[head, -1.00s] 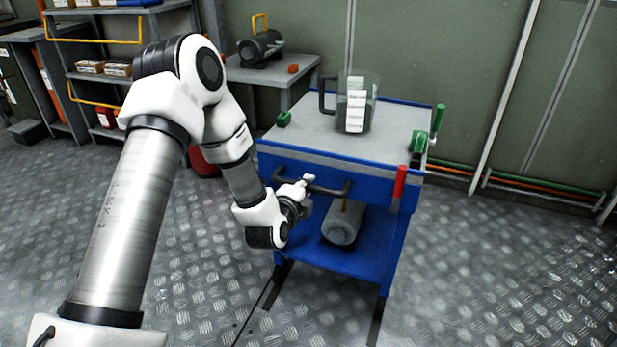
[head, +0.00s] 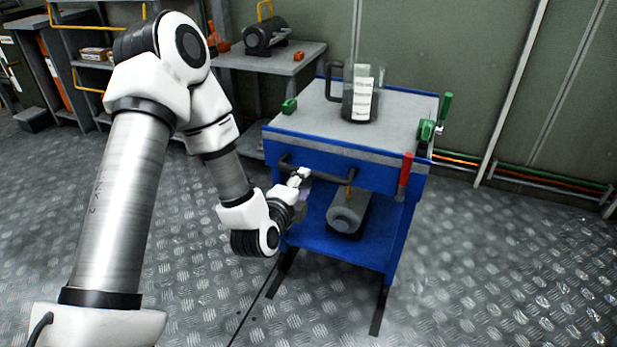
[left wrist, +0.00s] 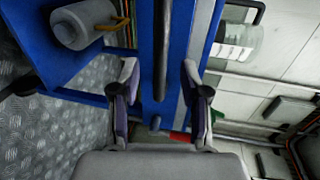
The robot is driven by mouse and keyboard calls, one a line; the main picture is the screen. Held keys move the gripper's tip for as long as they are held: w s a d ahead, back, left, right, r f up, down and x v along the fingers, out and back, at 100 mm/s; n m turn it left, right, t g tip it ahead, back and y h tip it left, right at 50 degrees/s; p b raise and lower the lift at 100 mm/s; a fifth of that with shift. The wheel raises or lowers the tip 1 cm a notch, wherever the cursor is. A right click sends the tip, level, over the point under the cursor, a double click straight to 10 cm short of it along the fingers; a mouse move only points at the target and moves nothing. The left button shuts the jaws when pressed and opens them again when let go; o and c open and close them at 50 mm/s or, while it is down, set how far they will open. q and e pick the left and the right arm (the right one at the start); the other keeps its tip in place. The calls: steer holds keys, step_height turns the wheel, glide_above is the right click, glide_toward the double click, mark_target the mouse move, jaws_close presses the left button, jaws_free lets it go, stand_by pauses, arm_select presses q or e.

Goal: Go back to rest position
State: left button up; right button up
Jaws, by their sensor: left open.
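My left gripper (head: 300,178) is open at the dark handle bar (head: 325,175) on the front of the blue cart (head: 385,180). In the left wrist view my left gripper (left wrist: 160,82) has its two fingers apart, one on each side of the handle bar (left wrist: 160,45), with gaps on both sides. Whether the bar lies between the fingertips or just beyond them I cannot tell. My right gripper is in neither view.
A clear jug (head: 361,95) stands on the cart top. A grey cylinder (head: 348,213) lies on the lower shelf. A red-handled tool (head: 405,170) is at the cart's right corner. A bench (head: 290,62) and shelves are behind. The floor at right is clear.

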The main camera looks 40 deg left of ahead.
arm_select(q)
steer(key=shift+s+d+r, duration=0.1)
steer(key=shift+s, duration=0.35)
steer(key=s+d+f+g+h, duration=0.1)
steer(key=s+d+f+g, duration=0.2)
steer(key=f, duration=0.4)
steer(key=s+d+f+m+g+h, duration=0.1)
steer(key=s+d+f+g, duration=0.2)
steer(key=f, duration=0.4)
steer(key=s+d+f+g+h, duration=0.1)
steer(key=s+d+f, duration=0.2)
steer(key=s+f, duration=0.3)
steer(key=s+d+f+n+g+h, duration=0.1)
steer(key=s+d+f+n+g, duration=0.1)
steer(key=s+f+n+g, duration=0.45)
steer(key=s+d+f+n+g, duration=0.1)
steer(key=s+f+n+g, duration=0.15)
steer(key=s+n, duration=0.65)
step_height(320, 180, up, 37)
steer(key=n+p, duration=0.1)
steer(key=p, duration=3.5)
steer(key=shift+s+f+t+p, duration=0.15)
steer(key=shift+t+p, duration=0.2)
steer(key=shift+t, duration=0.05)
